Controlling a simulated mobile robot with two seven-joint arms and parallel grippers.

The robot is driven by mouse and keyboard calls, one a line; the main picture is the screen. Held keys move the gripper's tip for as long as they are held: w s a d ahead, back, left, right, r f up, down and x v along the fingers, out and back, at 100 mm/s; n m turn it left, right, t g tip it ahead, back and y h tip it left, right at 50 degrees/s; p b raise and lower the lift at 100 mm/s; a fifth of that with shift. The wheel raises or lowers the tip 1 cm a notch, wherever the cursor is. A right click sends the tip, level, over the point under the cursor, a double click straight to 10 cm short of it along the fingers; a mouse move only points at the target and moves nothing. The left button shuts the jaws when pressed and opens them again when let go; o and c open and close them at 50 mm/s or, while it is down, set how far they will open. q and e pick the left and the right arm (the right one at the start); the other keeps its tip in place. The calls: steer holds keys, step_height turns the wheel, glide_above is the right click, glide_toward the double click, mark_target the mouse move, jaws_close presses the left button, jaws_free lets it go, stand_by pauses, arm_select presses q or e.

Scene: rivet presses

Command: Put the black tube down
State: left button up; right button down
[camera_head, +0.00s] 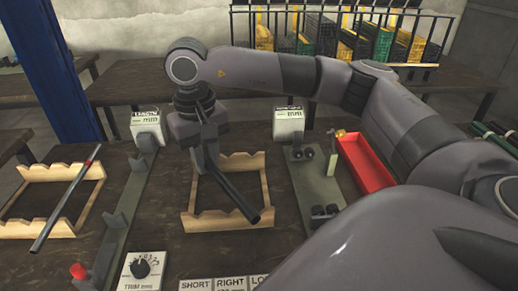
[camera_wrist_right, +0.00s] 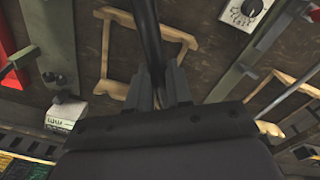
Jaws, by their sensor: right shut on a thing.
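The black tube (camera_head: 232,195) is held by my right gripper (camera_head: 207,160) in the head view. It slants from the fingers toward the lower right, over the middle wooden rack (camera_head: 262,185), and its near end overlaps the rack's front bar. I cannot tell whether it touches the rack. In the right wrist view the tube (camera_wrist_right: 150,35) runs up from between the closed fingers (camera_wrist_right: 162,92), with the wooden rack (camera_wrist_right: 104,45) around and beneath it. My left gripper is not in view.
A second wooden rack (camera_head: 95,171) at left bears a grey tube (camera_head: 65,201) with a red mark. A gauge strip (camera_head: 122,205) with uprights stands between the racks. A red tray (camera_head: 366,163), a display box (camera_head: 289,122) and a trim dial box (camera_head: 143,270) are nearby.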

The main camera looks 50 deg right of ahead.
steer(key=w+d+r+m+b, duration=0.1)
steer(key=d+r+m+b, duration=0.15)
steer(key=d, duration=0.55)
steer(key=w+d+r+m+b, duration=0.1)
steer(key=w+d+m+b, duration=0.15)
steer(key=d, duration=0.45)
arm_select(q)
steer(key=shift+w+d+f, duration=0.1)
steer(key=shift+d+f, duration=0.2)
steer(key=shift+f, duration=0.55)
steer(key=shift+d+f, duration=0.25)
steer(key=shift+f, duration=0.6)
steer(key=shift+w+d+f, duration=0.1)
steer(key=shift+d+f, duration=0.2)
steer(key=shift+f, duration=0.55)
arm_select(e)
steer(key=shift+m+t, duration=0.3)
steer(key=shift+m, duration=0.1)
steer(key=shift+s+d+f, duration=0.15)
steer(key=shift+f, duration=3.15)
steer(key=shift+s+d+f, duration=0.1)
steer(key=shift+d+f, duration=0.05)
steer(key=shift+f, duration=3.2)
steer(key=shift+s+d+f, duration=0.15)
steer(key=shift+f, duration=3.15)
steer(key=shift+f+b, duration=0.15)
steer(key=shift+b, duration=0.15)
steer(key=c, duration=1)
jaws_free()
steer(key=shift+c, duration=0.2)
